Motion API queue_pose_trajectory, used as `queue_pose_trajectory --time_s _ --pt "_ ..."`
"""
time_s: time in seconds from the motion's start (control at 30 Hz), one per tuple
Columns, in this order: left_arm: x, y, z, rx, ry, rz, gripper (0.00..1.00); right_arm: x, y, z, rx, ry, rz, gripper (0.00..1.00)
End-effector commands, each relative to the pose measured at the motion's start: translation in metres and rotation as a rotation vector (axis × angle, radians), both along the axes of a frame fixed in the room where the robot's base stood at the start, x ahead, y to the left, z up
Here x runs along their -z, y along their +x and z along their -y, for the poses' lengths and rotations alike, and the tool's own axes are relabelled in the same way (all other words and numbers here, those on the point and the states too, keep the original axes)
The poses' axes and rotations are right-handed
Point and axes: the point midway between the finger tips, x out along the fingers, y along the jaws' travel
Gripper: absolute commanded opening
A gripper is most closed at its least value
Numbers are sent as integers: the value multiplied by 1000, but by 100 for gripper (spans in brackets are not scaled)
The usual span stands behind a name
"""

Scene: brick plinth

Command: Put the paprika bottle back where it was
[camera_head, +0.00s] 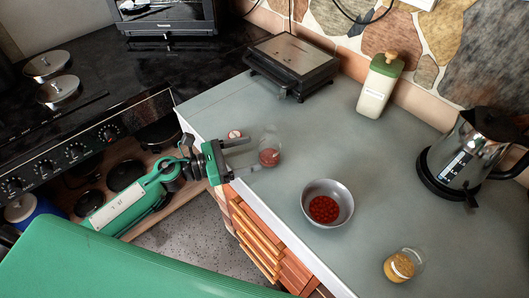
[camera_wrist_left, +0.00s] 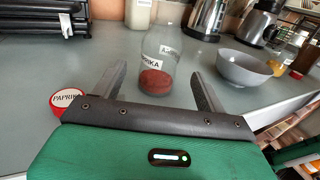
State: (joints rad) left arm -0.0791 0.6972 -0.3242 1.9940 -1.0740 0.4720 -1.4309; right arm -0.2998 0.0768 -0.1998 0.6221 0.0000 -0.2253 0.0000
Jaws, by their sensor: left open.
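The paprika bottle (camera_head: 269,157) is clear glass with red powder at the bottom. It stands upright and open on the grey counter, near its left edge. The left wrist view shows it (camera_wrist_left: 157,80) with part of a label reading "RIKA". A red-rimmed lid marked PAPRIKA (camera_wrist_left: 68,101) lies on the counter beside it; the head view shows the lid (camera_head: 235,134) too. My left gripper (camera_head: 254,155) is open, its fingers pointing at the bottle. In the left wrist view the bottle appears between the fingers (camera_wrist_left: 159,75), without visible contact. My right gripper is not in view.
A metal bowl (camera_head: 311,205) with red contents and a jar of yellow-brown spice (camera_head: 399,267) stand nearer the front. A green-capped bottle (camera_head: 376,92), a black grill (camera_head: 293,61) and a kettle (camera_head: 466,155) stand along the back. The mid-counter is clear.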

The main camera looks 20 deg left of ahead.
Motion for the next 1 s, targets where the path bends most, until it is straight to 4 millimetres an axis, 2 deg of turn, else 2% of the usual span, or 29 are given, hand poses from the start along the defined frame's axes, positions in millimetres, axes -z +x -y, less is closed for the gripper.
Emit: queue_pose_trajectory --time_s 0.03,0.2,0.4,1.0 --pt "4 -6 -7 1 3 1 74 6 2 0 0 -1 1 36" --pt "2 -16 -23 0 2 1 74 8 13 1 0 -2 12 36" --pt "0 -21 -30 1 1 2 74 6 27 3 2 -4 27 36" --pt "-1 -21 -30 1 1 2 74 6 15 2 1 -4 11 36"
